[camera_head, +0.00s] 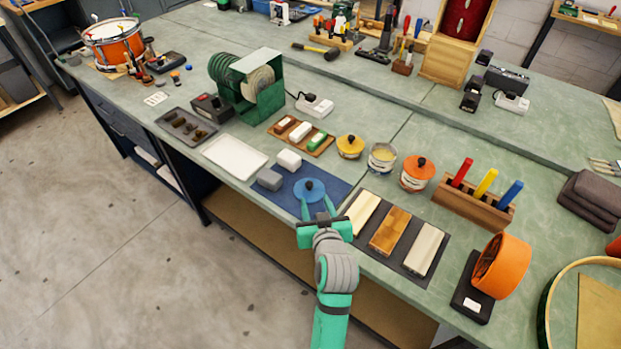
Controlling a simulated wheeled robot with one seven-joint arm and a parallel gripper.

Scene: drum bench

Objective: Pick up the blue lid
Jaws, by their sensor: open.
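My gripper (318,204) reaches in from the front. Its two green fingers are apart and point at the lid, with the tips at or close to its near edge. I cannot tell whether they touch it. The lid appears to lie flat and is not lifted.
A yellow-lidded pot (350,146), an open can (382,158) and an orange-lidded can (417,173) stand behind right. A dark mat with wooden blocks (390,231) lies close on the right.

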